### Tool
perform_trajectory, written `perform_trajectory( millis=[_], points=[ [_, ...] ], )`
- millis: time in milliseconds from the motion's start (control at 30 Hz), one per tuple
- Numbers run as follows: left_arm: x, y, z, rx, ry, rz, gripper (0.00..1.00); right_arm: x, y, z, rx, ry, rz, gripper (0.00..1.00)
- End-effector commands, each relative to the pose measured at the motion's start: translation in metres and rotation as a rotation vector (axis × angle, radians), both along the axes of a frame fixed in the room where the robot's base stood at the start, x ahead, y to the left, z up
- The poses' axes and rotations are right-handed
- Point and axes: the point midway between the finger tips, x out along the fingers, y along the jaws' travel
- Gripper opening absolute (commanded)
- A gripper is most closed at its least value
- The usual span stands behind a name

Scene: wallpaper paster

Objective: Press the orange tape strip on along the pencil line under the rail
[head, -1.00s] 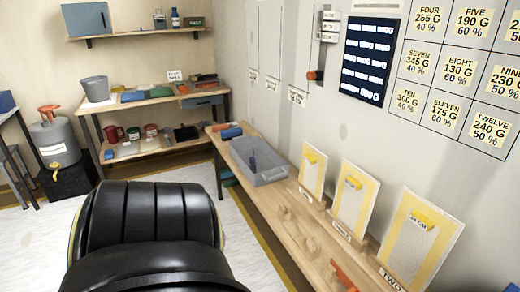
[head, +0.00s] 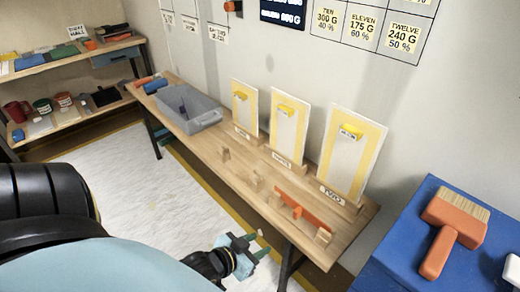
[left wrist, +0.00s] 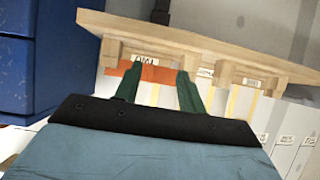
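The orange strip (head: 303,210) rests near the front edge of the wooden bench, beside small wooden blocks and in front of the panel marked TWO (head: 352,150). It also shows in the left wrist view (left wrist: 150,73), upside down, lined up behind the fingertips. My left gripper (head: 256,247) has two green fingers spread apart with nothing between them. It is in front of and below the bench edge, apart from the strip. The left wrist view also shows the open fingers (left wrist: 160,72). I cannot make out a pencil line or a rail. My right gripper is not in view.
The wooden bench (head: 220,150) runs along the wall with three yellow-edged panels and a grey bin (head: 190,112). A blue cabinet (head: 420,245) stands at right with an orange-handled brush (head: 452,225) on it. A white floor sheet (head: 115,175) is at left.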

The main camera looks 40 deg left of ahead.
Motion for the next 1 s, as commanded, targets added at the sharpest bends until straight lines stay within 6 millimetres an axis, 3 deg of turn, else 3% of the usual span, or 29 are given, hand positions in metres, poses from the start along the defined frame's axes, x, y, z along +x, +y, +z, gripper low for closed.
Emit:
perform_trajectory(
  millis=[100, 267, 667, 1000],
  points=[
    [0.007, -0.004, 0.034, -0.018, -0.076, -0.007, 0.40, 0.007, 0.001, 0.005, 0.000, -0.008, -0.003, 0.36],
    [0.013, -0.006, 0.051, -0.027, -0.113, -0.011, 0.40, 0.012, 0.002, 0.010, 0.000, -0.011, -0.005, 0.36],
    [0.063, -0.010, 0.030, -0.027, -0.116, -0.011, 0.40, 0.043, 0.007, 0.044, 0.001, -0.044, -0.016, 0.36],
    [0.111, -0.014, 0.010, -0.025, -0.115, -0.011, 0.40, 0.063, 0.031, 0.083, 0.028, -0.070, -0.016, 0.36]
  ],
)
